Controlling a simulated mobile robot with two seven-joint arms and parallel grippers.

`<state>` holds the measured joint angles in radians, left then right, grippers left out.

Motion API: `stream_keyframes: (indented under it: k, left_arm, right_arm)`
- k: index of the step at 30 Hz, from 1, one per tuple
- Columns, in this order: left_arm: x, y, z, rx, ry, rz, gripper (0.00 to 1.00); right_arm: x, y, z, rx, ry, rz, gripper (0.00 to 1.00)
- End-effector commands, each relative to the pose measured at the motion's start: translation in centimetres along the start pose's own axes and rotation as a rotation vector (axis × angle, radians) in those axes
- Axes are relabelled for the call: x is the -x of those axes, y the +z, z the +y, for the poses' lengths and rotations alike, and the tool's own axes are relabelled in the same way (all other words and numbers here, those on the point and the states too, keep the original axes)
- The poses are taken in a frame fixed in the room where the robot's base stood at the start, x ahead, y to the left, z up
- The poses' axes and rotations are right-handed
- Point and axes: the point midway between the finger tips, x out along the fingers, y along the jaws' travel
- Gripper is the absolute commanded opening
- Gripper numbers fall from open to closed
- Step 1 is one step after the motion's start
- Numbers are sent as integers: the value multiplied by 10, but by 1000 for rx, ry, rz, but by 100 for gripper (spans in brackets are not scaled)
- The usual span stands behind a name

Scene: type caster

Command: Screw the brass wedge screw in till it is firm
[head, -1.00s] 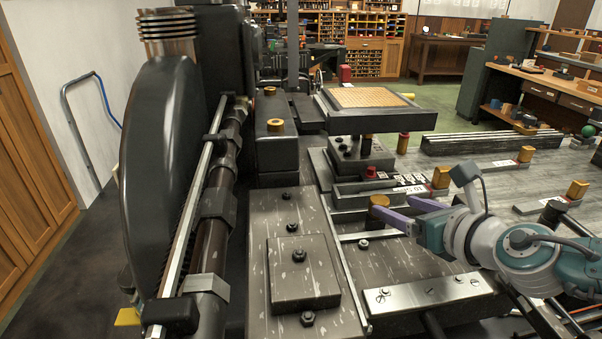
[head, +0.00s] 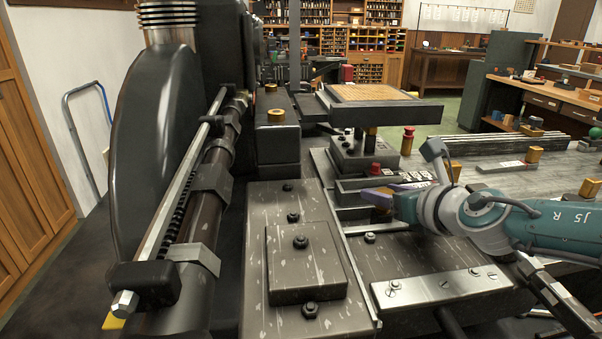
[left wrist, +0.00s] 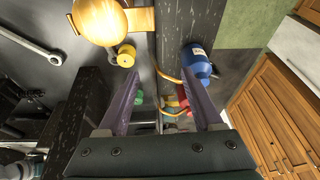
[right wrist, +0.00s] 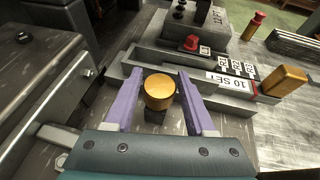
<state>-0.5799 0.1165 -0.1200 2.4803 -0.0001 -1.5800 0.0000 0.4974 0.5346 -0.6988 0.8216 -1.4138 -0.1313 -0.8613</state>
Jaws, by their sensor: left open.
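The brass wedge screw shows as a round brass head (right wrist: 159,92) in the right wrist view. It sits in front of a slotted grey block, between the purple fingers of my right gripper (right wrist: 161,75). Those fingers are open, one on each side of the head, with a small gap visible. In the head view my right gripper (head: 385,196) covers most of the screw. My left gripper (left wrist: 162,80) is open and empty in the left wrist view, and is not seen in the head view.
A plate marked "10 SET" (right wrist: 228,80), a red knob (right wrist: 192,43) and a brass block (right wrist: 284,80) stand just beyond the screw. A raised tray (head: 376,95) is behind.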

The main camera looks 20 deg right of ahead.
Motion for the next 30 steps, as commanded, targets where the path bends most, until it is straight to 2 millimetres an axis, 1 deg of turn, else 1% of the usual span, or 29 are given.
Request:
stream_keyframes:
  k: [1,2,14,23,30]
  left_arm:
    - [0,0,0,-1,-1,0,67]
    - [0,0,0,-2,-2,0,67]
    - [0,0,-2,-7,-6,-1,67]
    - [2,0,-2,-7,-6,-1,67]
    - [12,-4,-1,-2,-2,-1,67]
  right_arm:
    - [0,0,0,0,0,0,48]
    - [0,0,0,0,0,0,45]
    - [0,0,0,0,0,0,0]
    - [0,0,0,-6,-11,0,0]
    - [1,2,2,-40,-83,2,0]
